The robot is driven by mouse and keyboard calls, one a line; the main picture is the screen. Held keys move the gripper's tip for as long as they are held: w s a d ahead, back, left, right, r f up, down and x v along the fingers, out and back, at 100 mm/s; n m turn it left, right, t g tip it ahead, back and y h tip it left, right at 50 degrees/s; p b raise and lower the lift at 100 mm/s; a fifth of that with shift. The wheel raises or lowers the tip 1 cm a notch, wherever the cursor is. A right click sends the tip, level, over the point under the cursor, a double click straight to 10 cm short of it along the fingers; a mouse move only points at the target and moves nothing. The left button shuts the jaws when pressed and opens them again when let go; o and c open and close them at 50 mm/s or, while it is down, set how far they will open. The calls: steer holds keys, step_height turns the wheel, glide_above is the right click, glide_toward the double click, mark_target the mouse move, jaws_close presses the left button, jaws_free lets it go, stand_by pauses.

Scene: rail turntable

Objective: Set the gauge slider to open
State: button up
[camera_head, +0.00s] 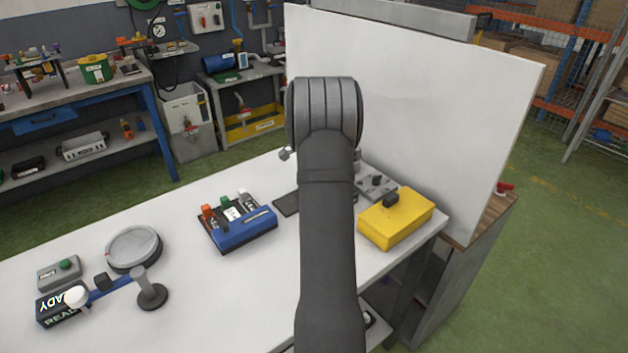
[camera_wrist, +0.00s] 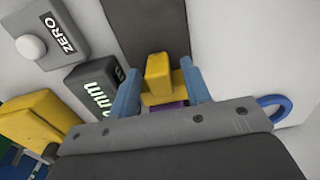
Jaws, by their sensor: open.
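In the wrist view my gripper (camera_wrist: 159,67) is open, with one blue finger on each side of a yellow block (camera_wrist: 158,78). The block looks like the gauge slider's grip; I cannot tell whether either finger touches it. It stands at the near end of a dark grey strip (camera_wrist: 142,25). A black display (camera_wrist: 95,88) reading "mm" lies to the left of the fingers. A purple patch (camera_wrist: 165,106) shows below the block, mostly hidden by my gripper body. In the head view my arm hides my gripper and most of the gauge.
A grey ZERO box (camera_wrist: 45,35) with a white button and a yellow box (camera_head: 396,222) stand close by. A blue ring (camera_wrist: 277,107) lies at right. A blue switch box (camera_head: 238,224) sits left of my arm. A white panel (camera_head: 430,110) stands behind the table.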

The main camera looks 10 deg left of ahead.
jaws_close()
steer(key=s+a, duration=0.6)
steer(key=shift+a, duration=0.1)
jaws_free()
step_height(320, 180, up, 18)
steer(key=shift+f, duration=0.25)
stand_by(0.3)
steer(key=shift+f, duration=0.1)
step_height(320, 180, down, 17)
steer(key=shift+f, duration=0.15)
stand_by(0.6)
